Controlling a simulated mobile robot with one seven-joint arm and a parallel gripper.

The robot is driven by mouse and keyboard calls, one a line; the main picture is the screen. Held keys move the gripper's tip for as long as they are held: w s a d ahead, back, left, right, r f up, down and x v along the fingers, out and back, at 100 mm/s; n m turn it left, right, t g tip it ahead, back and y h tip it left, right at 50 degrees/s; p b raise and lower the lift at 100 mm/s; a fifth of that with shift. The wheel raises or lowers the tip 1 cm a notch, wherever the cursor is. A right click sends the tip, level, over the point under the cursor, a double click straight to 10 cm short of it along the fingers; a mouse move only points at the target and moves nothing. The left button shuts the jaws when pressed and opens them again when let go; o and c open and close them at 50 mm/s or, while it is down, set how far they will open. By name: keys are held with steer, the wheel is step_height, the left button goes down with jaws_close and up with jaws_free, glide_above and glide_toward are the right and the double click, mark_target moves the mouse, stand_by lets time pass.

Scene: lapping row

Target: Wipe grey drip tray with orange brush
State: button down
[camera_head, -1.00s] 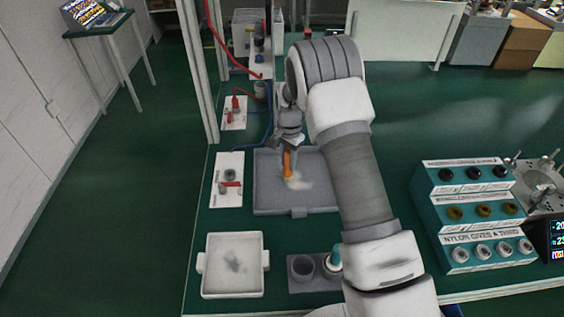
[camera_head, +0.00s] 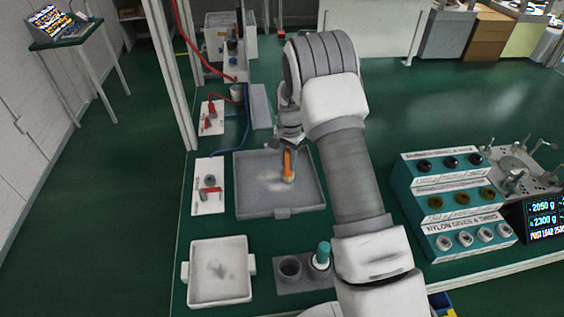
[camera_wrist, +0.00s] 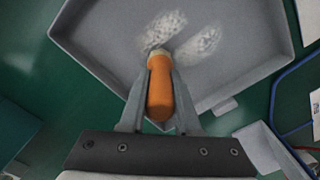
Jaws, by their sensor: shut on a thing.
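The grey drip tray (camera_head: 250,200) lies on the green bench top, left of my arm in the head view. It also fills the upper part of the wrist view (camera_wrist: 110,45). My gripper (camera_head: 288,150) is shut on the orange brush (camera_head: 288,167), whose handle (camera_wrist: 160,90) sits between the two fingers. The brush is over the tray with its bristle end down at the tray floor, among pale greyish-white smudges (camera_wrist: 200,45). Two smudge patches show in the wrist view, one right at the brush end. Whether the bristles touch the floor is hard to tell.
A white tray (camera_head: 196,290) with a dark smudge stands at the front left. A grey holder (camera_head: 290,287) has one empty cup and one with a teal-handled tool (camera_head: 323,252). White valve plates (camera_head: 199,204) stand left of the drip tray. A teal tiered rack (camera_head: 418,207) stands at right.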

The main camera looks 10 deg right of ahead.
steer(key=shift+d, duration=0.95)
steer(key=shift+s, duration=0.7)
steer(key=shift+a, duration=6)
steer(key=shift+s, duration=0.7)
steer(key=shift+d+b, duration=0.75)
steer(key=shift+d, duration=5.25)
step_height(320, 180, up, 6)
steer(key=p, duration=0.3)
steer(key=shift+p, duration=0.35)
